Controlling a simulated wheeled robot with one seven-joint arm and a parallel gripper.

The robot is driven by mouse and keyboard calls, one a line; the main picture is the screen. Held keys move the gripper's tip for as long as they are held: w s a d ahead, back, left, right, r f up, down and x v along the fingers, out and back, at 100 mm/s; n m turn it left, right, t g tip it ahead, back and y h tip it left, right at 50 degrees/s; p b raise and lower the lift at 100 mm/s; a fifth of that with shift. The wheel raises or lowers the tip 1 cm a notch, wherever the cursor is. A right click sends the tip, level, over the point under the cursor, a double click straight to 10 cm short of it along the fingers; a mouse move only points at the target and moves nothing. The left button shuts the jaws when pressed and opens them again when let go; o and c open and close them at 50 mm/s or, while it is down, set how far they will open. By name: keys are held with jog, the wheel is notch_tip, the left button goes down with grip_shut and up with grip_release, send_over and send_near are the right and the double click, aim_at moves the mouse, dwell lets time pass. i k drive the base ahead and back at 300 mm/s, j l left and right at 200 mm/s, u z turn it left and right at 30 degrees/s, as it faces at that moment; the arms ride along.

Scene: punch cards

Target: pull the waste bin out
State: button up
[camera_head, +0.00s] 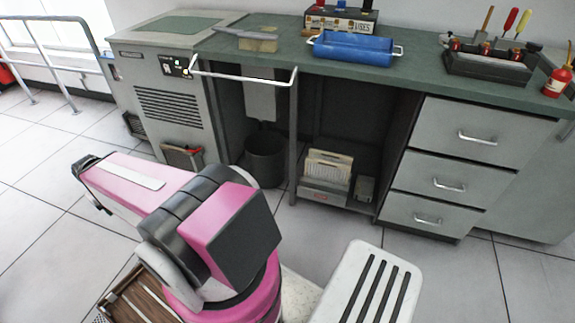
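The waste bin (265,158) is a dark grey round bin. It stands upright on the floor in the open bay under the green counter, between the grey machine and a thin post. Its upper part and near side show; my arm is in front, a little to its lower left. My pink and black arm fills the lower left, with its narrow dark end, seemingly my gripper (90,184), at the left over the floor. This end is well apart from the bin. Its fingers are too small and edge-on to read.
A white rail (243,79) sticks out at counter height above the bin bay. The grey machine (165,90) stands left of it. A shelf bay with a card rack (327,168) and drawers (450,165) are right. Tiled floor in front of the bin is partly clear.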

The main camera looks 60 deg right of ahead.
aim_at(265, 150)
jog(key=i+z, duration=0.1)
jog(key=z, duration=2.6)
jog(key=j+z, duration=0.45)
jog(key=j, duration=0.3)
jog(key=k+j+z, duration=0.15)
jog(key=j+z, duration=0.35)
jog(key=j, duration=0.2)
jog(key=k+j, duration=0.1)
jog(key=j, duration=0.4)
jog(key=k+j, duration=0.1)
jog(key=j, duration=0.4)
